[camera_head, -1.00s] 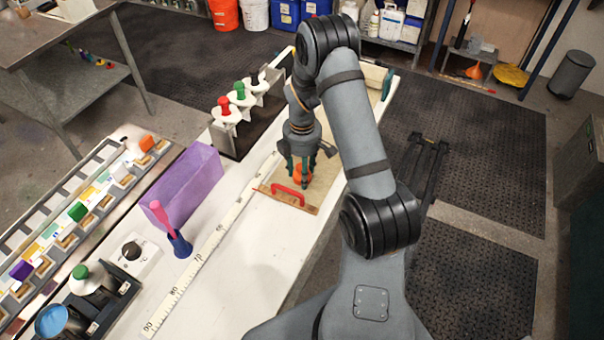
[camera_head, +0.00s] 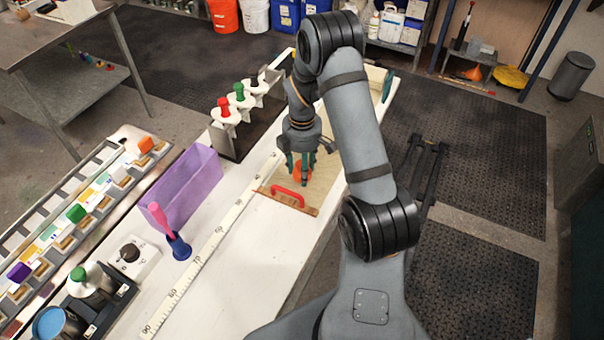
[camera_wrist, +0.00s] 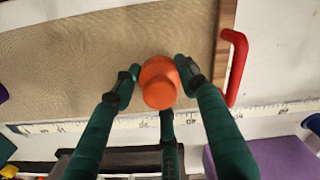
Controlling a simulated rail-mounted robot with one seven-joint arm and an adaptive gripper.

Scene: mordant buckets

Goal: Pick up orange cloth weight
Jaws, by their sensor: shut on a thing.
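The orange cloth weight (camera_wrist: 158,84) is a round orange piece with a smaller knob on top. In the wrist view it sits between the green fingers of my gripper (camera_wrist: 158,88), which are shut on it. In the head view the weight (camera_head: 303,174) shows partly below my gripper (camera_head: 302,168), over the tan cloth on the board. The fingers hide parts of its sides. I cannot tell whether its base touches the cloth (camera_wrist: 60,50).
A wooden bar with a red handle (camera_head: 288,195) lies at the board's near end. A purple bin (camera_head: 186,185), a measuring tape (camera_head: 215,240) and a rack of stoppered pieces (camera_head: 236,140) are to the left. A blue holder with a pink tool (camera_head: 178,245) stands near the bin.

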